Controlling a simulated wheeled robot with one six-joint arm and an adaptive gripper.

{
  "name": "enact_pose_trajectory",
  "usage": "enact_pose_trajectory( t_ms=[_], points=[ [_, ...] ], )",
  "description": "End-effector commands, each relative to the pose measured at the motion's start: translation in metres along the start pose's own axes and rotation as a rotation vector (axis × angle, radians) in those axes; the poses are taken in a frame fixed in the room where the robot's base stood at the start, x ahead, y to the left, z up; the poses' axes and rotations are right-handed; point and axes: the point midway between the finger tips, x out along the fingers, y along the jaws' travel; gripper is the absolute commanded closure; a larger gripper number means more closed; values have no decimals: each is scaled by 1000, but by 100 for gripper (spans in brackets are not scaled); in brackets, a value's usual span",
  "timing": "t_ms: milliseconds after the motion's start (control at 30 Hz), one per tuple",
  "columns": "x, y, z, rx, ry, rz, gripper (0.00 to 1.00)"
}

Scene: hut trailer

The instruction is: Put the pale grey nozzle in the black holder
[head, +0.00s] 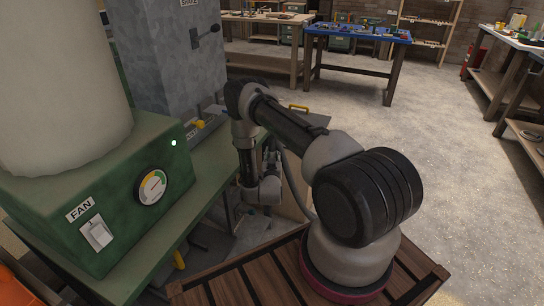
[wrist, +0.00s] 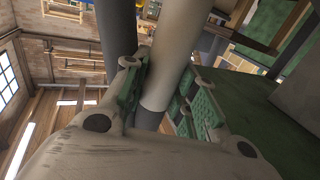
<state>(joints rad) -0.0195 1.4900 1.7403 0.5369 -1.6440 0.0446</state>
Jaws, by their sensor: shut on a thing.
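In the wrist view my gripper (wrist: 168,92) has its two green-padded fingers on either side of a pale grey cylinder, which I take to be the nozzle (wrist: 172,62). It is shut on this cylinder, which runs up and to the right at a tilt. A dark part shows at its lower end. A dark tube (wrist: 116,28) stands close to the left of the nozzle; I cannot tell what it is. In the head view my arm bends down beside the green bench, and my gripper and the nozzle cannot be made out. I cannot identify the black holder in either view.
A green unit marked FAN (head: 110,200) stands on the green bench (head: 205,160) at the left, with a grey metal cabinet (head: 180,60) behind it. A blue-topped table (head: 360,32) and a wooden bench (head: 262,62) stand at the back. The middle floor (head: 410,130) is clear.

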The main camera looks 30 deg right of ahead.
Motion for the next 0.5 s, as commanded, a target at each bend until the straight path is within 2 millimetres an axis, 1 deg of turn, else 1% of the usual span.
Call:
enact_pose_trajectory(
  t_ms=[333, 367, 433, 467, 500],
  points=[
    [1, 0, 3, 1, 2, 0, 100],
    [0, 0, 3, 1, 2, 0, 67],
    [0, 0, 2, 1, 1, 0, 54],
    [0, 0, 2, 1, 1, 0, 51],
    [0, 0, 2, 1, 2, 0, 51]
  ],
)
